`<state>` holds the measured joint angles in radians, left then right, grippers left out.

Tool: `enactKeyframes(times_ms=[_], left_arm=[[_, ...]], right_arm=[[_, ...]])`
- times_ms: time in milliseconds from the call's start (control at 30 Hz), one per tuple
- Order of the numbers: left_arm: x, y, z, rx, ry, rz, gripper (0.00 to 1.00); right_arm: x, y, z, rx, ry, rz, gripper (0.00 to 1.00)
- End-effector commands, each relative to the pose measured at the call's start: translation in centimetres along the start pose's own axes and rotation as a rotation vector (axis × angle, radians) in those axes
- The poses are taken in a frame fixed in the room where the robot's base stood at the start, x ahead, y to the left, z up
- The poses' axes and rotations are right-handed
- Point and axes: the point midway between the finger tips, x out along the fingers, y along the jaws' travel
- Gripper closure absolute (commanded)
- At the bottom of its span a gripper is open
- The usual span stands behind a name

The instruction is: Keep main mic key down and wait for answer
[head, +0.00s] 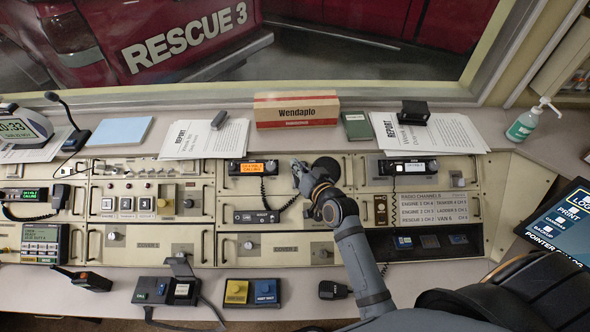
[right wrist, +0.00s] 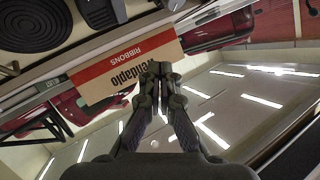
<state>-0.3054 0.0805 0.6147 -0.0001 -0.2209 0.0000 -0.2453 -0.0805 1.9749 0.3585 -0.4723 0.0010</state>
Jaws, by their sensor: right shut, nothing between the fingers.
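My right gripper (head: 297,167) is shut and empty, above the middle of the console panel. It also shows in the right wrist view (right wrist: 160,70), fingers together, with nothing between them. A black gooseneck microphone (head: 70,120) stands on the ledge at the left, far from this gripper. Which mic is the main one is not marked legibly, and I cannot make out a pressed key. A radio with a lit orange display (head: 252,168) sits left of the gripper, with a coiled cord below it. A round black ringed disc (head: 327,166) is just right of the fingertips. My left gripper is not in view.
A Wendaplo box (head: 296,111) stands on the ledge behind the gripper. Paper reports (head: 200,140) lie left of it. A radio with a white display (head: 407,167) is at the right. A hand microphone (head: 332,290) and yellow and blue buttons (head: 251,287) are on the front desk.

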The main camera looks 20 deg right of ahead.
Motion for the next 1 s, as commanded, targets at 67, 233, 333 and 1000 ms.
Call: enactKeyframes(times_ms=[67, 233, 333, 1000], left_arm=[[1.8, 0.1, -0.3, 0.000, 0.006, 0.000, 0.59], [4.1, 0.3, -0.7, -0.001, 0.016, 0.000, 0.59], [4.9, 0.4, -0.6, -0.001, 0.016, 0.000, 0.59], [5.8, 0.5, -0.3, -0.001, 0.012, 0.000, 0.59]], right_arm=[[1.1, 1.0, 1.2, -0.003, 0.001, 0.000, 1.00], [2.8, 2.3, 2.5, -0.002, 0.001, 0.001, 1.00], [3.7, 2.8, 3.0, -0.003, 0.001, 0.001, 1.00], [4.9, 3.6, 3.6, -0.001, 0.000, 0.000, 1.00]])
